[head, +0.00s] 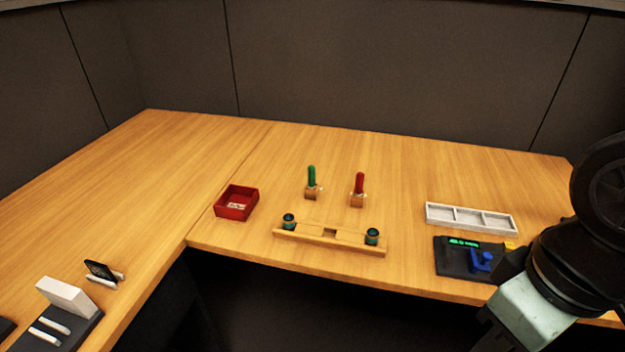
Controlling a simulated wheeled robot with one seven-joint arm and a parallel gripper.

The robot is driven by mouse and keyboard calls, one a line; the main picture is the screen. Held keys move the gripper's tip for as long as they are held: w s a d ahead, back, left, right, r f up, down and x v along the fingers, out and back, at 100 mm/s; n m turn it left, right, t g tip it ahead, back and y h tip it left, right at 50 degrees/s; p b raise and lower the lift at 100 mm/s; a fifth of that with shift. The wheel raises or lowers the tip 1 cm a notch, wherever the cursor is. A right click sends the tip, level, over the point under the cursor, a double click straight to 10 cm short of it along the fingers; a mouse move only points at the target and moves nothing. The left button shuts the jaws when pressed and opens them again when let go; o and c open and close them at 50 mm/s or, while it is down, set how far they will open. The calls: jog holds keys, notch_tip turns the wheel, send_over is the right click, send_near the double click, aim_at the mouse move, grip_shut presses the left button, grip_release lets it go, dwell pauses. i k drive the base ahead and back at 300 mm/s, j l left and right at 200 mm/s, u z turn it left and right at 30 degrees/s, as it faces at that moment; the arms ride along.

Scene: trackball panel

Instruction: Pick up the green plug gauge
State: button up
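The green plug gauge (311,177) stands upright in a small wooden block (312,193) near the middle of the desk. A red plug gauge (359,184) stands in a similar block just to its right. My arm comes in at the right edge of the head view, well to the right of both gauges. My gripper's fingertips do not show in the head view, so I cannot see whether it holds anything. Nothing touches the green gauge except its block.
In front of the gauges lies a wooden fixture (330,243) with two dark round pieces. A red tray (236,203) is to the left. A white compartment tray (470,218) and a black device (462,259) with a blue part are to the right. The desk behind the gauges is clear.

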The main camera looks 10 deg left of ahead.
aim_at(311, 169)
jog(key=u, duration=1.05)
jog(key=l+u, duration=0.4)
jog(key=k+l+u, duration=0.15)
jog(key=u, duration=0.25)
jog(key=k+l+u, duration=0.15)
jog(key=u, duration=0.25)
jog(key=l, duration=0.1)
